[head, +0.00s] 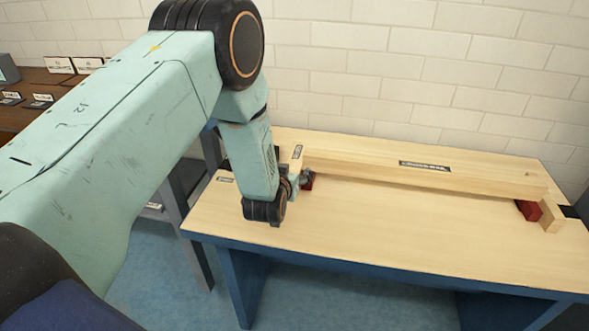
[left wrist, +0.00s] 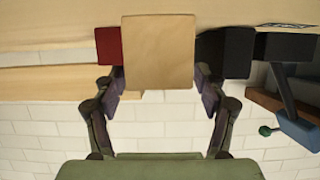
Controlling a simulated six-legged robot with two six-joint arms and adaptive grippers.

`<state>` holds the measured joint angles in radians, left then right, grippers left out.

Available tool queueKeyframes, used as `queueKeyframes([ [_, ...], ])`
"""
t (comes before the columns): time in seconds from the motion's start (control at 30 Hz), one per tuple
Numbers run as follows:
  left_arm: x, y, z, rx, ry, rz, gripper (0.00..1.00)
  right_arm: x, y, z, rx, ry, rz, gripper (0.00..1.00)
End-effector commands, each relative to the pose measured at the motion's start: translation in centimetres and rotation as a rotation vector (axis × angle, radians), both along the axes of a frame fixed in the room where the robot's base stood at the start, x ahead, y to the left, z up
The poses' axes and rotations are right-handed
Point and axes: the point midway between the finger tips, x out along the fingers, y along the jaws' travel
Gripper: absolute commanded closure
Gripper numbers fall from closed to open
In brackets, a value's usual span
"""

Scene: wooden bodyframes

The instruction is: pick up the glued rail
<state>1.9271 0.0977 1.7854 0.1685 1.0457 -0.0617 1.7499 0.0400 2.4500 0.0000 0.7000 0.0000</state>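A long pale wooden rail (head: 425,172) with a dark label lies along the back of the table. A short wooden piece (head: 297,156) sits crosswise at its left end, and another short piece (head: 551,216) is at its right end. I cannot tell which parts are joined. My left gripper (head: 301,180) is low at the left end. In the left wrist view its fingers (left wrist: 158,80) are spread on either side of a wooden end face (left wrist: 158,50); any contact is unclear. The long rail (left wrist: 50,82) runs off left there. My right gripper is in neither view.
Red blocks sit by the left end (head: 309,182) and right end (head: 528,210). A black block (left wrist: 225,52) is close beside one finger. The wooden tabletop (head: 380,228) is clear in front. A brick wall (head: 400,75) stands behind; a brown shelf (head: 30,85) is left.

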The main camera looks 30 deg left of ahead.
Motion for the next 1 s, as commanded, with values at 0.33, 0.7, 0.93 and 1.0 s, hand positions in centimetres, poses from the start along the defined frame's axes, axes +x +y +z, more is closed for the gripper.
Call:
queueKeyframes([
  [0.33, -0.13, 0.02, -0.13, -0.001, 0.004, 0.001, 0.54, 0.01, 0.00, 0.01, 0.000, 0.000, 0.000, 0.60],
  [0.7, -0.24, 0.05, -0.30, -0.001, 0.008, 0.002, 0.86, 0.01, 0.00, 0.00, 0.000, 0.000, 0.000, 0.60],
  [0.93, -0.22, 0.06, -0.27, -0.001, 0.007, 0.003, 1.00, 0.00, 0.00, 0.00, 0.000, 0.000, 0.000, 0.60],
  [1.0, -0.24, 0.07, -0.30, -0.002, 0.008, 0.003, 1.00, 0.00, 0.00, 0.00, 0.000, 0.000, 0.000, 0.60],
])
